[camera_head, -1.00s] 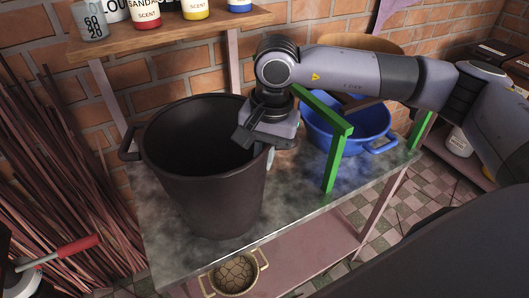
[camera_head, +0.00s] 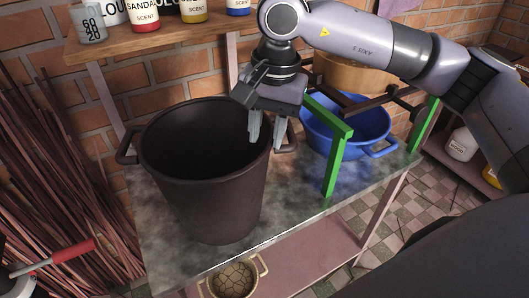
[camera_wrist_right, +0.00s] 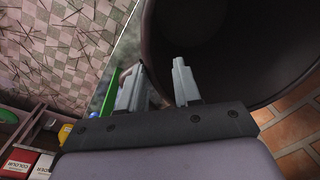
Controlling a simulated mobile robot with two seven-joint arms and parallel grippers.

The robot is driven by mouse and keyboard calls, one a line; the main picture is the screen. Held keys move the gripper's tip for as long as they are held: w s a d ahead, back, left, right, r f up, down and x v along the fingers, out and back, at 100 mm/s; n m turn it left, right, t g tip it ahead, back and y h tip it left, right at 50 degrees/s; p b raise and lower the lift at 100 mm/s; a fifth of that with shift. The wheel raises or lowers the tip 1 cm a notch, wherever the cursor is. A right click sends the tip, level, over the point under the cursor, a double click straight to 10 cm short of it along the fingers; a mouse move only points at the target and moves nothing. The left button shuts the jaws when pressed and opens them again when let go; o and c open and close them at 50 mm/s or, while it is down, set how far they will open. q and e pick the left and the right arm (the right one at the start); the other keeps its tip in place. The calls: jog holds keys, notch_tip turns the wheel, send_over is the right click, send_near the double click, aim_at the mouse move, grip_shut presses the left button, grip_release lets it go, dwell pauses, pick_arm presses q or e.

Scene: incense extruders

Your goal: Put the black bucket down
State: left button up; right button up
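The black bucket (camera_head: 212,195) stands upright on the grey metal-topped table (camera_head: 300,212), its open top facing up. One handle (camera_head: 127,146) shows on its left and another (camera_head: 287,138) on its right. My right gripper (camera_head: 266,140) is above the bucket's right rim, by the right handle, with its two fingers apart and pointing down. In the right wrist view the fingers (camera_wrist_right: 158,88) are spread at the bucket's dark rim (camera_wrist_right: 150,50), and nothing is clamped between them. My left gripper is not in view.
A blue basin (camera_head: 345,128) with a green frame (camera_head: 337,160) stands right of the bucket. A shelf (camera_head: 180,38) with scent containers runs behind. Thin sticks (camera_head: 60,190) lean at the left. A small pot (camera_head: 233,280) sits below the table.

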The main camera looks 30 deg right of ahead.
jog(key=r, duration=0.5)
jog(key=shift+s+d+r, duration=0.15)
jog(key=shift+s+d, duration=0.05)
